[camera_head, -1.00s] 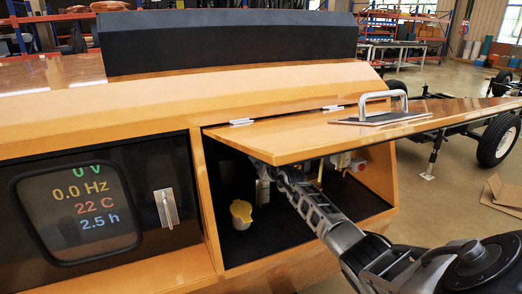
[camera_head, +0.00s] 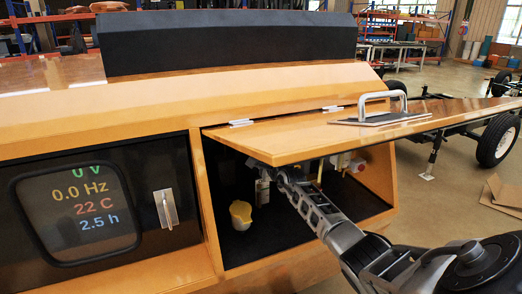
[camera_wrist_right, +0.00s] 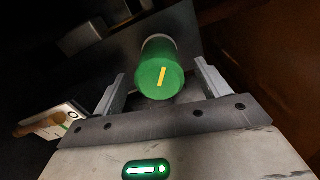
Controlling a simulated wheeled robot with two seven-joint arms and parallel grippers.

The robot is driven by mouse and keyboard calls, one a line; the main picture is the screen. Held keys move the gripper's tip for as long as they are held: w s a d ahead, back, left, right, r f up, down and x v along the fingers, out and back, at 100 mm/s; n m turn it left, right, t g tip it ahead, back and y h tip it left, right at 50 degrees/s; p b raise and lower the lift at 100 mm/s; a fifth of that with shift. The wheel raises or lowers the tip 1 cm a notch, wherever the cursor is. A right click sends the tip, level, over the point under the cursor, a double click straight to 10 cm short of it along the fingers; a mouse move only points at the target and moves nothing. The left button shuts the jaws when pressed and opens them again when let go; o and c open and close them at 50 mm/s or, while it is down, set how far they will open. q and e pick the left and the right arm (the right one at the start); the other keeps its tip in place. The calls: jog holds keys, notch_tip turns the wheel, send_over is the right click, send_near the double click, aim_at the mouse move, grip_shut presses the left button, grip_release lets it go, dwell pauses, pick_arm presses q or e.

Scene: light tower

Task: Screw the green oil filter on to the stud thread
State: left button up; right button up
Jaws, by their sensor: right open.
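The green oil filter (camera_wrist_right: 158,78) shows in the right wrist view, with its round end and a slightly tilted yellow mark facing the camera. Its far end is against or close to a grey surface. The stud thread is hidden, so I cannot tell how the filter sits on it. My right gripper (camera_wrist_right: 160,70) is open, with one finger on each side of the filter and a visible gap at both sides. In the head view my right arm reaches into the open compartment (camera_head: 208,215), and the raised lid hides its fingers and the filter. My left gripper is not in view.
The orange lid (camera_head: 285,143) with its metal handle (camera_head: 383,100) stands raised above my right arm. A yellow-topped container (camera_head: 240,215) is at the left inside the compartment. A display panel (camera_head: 80,210) is left of the opening. A white object (camera_wrist_right: 62,120) shows left in the wrist view.

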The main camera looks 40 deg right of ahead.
jog(key=shift+r, duration=0.1)
jog(key=c, duration=1.2)
jog(key=m, duration=0.5)
jog(key=shift+c, duration=0.2)
jog(key=m, duration=0.5)
jog(key=shift+w, duration=0.1)
jog(key=shift+m, duration=0.3)
